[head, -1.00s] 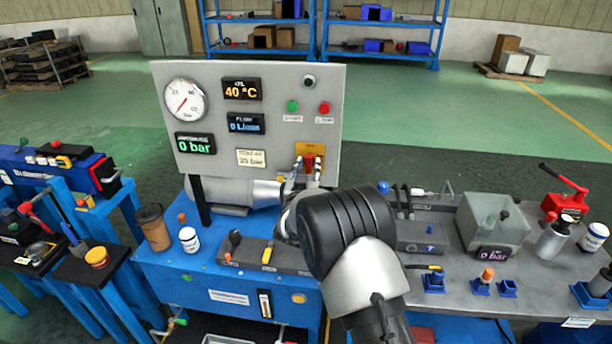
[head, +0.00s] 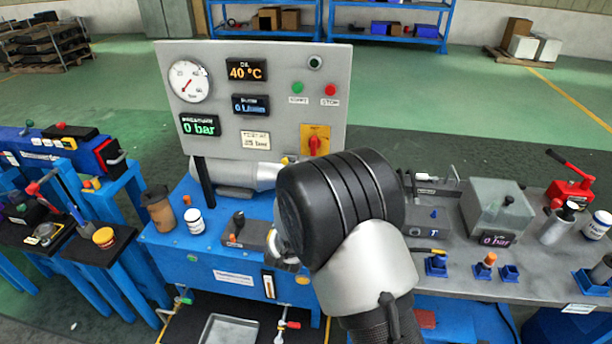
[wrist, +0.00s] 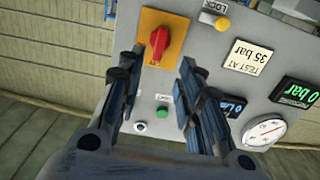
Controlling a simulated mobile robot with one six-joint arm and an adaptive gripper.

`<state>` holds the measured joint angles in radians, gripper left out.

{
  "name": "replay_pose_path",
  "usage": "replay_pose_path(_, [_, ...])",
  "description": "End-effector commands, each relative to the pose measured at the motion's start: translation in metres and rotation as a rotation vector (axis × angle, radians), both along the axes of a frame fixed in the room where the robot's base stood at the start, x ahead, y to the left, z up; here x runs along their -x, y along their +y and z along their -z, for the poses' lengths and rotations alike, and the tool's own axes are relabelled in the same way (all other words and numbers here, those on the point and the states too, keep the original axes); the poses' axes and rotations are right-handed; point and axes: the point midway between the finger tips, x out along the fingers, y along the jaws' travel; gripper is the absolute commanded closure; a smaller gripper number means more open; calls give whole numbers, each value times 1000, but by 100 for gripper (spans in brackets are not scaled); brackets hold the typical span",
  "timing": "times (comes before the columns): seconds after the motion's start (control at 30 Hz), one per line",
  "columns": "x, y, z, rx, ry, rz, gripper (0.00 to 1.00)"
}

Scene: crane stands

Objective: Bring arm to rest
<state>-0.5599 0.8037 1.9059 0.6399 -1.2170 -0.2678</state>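My arm (head: 375,270) rises from the bottom of the head view, and its thick black joint hides most of my gripper. In the wrist view my gripper (wrist: 157,72) has its two dark fingers apart with nothing between them. The red rotary switch (head: 314,146) on its orange plate (head: 322,131) is on the grey panel. It also shows beyond the fingertips in the wrist view (wrist: 158,43), apart from them.
The grey panel (head: 250,60) carries a gauge (head: 188,81) and displays reading 40 °C and 0 bar. Bottles, tools and a clear box (head: 497,207) crowd the blue bench (head: 170,255) and grey bench around my arm.

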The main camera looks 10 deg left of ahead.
Motion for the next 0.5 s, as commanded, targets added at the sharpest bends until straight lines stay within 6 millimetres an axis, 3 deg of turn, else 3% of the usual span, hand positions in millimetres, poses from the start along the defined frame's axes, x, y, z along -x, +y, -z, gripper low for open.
replay_pose_path(0.27, [-1, -2, -5, -6, 8, -5, 67])
replay_pose_path(0.37, [-3, -8, -20, -31, 48, -24, 67])
replay_pose_path(0.5, [5, -27, -57, -82, 171, -83, 67])
